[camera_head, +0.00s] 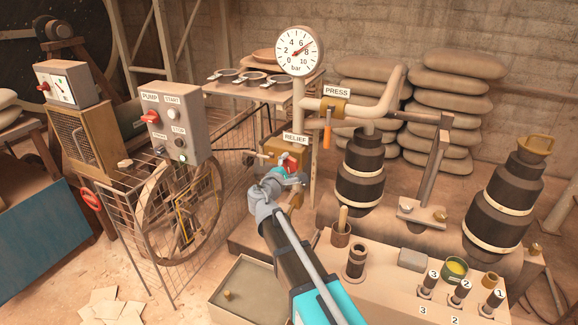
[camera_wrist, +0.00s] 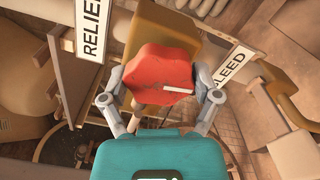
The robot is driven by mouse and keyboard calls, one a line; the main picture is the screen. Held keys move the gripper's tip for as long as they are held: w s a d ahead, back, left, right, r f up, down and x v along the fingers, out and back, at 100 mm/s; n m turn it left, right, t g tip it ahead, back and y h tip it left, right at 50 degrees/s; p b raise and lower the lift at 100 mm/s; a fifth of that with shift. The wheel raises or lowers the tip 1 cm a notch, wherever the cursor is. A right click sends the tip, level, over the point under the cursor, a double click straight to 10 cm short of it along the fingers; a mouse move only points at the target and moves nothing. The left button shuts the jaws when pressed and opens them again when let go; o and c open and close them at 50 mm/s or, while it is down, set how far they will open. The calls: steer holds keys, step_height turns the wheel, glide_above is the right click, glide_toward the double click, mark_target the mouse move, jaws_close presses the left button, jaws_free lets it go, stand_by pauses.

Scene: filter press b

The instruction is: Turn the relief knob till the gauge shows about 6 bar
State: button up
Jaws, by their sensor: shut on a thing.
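The red relief knob (camera_head: 291,163) sits on a brass valve block (camera_head: 285,149) below the RELIEF label (camera_head: 295,138). My gripper (camera_head: 285,178) is shut on the knob from the front. In the wrist view the lobed red knob (camera_wrist: 160,68) lies between my two grey fingers (camera_wrist: 170,92), one on each side, with a white mark on its right part. The round white gauge (camera_head: 298,51), marked 0 to 10 bar, stands on a pipe above the valve. Its red needle points to the upper right, seemingly between 6 and 8.
The pump panel (camera_head: 172,122) with switches is to the left, near a large spoked wheel (camera_head: 185,207). An orange PRESS lever (camera_head: 327,129) hangs right of the valve. A BLEED label (camera_wrist: 232,70) is close to my right finger. Dark cylinders (camera_head: 360,175) stand to the right.

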stand_by(0.5)
steer(key=o, duration=1)
steer(key=shift+c, duration=0.2)
steer(key=v, duration=1.2)
steer(key=shift+s, duration=0.1)
